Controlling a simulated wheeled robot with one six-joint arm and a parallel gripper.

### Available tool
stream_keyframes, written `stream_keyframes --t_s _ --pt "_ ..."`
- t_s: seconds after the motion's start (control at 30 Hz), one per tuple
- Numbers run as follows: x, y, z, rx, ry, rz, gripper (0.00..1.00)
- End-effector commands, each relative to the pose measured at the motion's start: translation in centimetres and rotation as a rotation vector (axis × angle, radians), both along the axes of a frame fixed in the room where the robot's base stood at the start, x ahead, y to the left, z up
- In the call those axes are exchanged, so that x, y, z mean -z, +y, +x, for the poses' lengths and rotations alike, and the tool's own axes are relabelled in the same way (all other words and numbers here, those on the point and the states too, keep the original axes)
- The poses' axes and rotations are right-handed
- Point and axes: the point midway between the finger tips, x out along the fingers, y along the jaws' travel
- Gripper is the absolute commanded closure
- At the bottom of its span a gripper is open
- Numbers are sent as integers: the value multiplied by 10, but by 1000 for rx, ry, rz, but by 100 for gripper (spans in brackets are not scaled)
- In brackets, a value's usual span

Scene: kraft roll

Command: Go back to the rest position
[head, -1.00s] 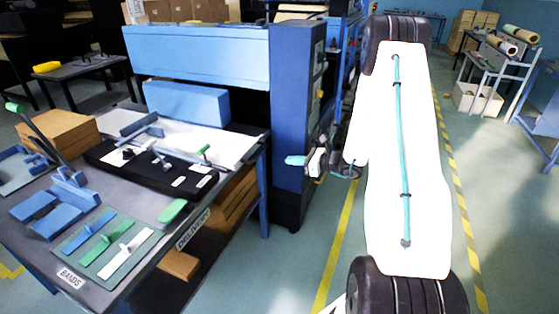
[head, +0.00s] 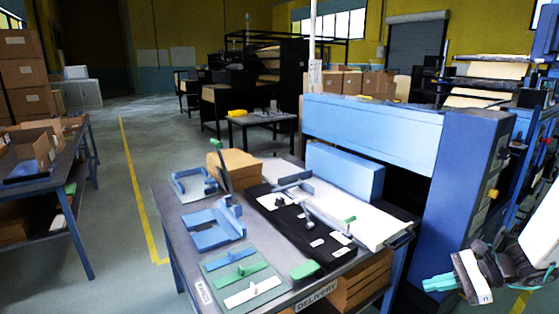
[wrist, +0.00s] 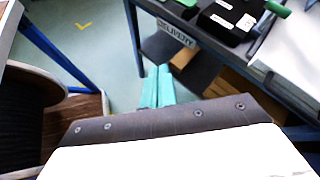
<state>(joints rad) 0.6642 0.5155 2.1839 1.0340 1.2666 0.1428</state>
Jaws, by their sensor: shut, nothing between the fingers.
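My gripper (head: 441,283) is at the lower right of the head view, with its teal fingers together and nothing between them. It hangs in the air to the right of the delivery table (head: 180,232), apart from it. In the wrist view the closed teal fingers (wrist: 157,88) point toward the floor and the table's lower shelf. Part of my white arm shows at the right edge of the head view.
A blue machine (head: 462,190) stands close behind my gripper. The delivery table holds a green mat (head: 262,293) with colored strips, blue holders (head: 214,228) and a black board (head: 290,222). Another table (head: 75,165) stands at left. The floor aisle between (head: 115,225) is clear.

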Motion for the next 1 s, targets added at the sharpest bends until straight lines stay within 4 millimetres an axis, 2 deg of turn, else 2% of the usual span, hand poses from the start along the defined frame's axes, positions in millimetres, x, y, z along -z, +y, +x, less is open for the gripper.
stream_keyframes --t_s 0.03,0.1,0.33,0.5,0.7,0.9,1.0 --pt "-17 15 -13 -94 -25 -55 100" --pt "-35 32 -34 -232 -54 -133 100" --pt "-85 69 -102 -642 -153 -389 100" --pt "-114 82 -147 -904 -233 -581 100" --pt "-143 89 -191 -1155 -338 -811 100" --pt "-169 95 -223 -1313 -462 -1019 100" --pt "-180 102 -232 -1340 -532 -1082 100"
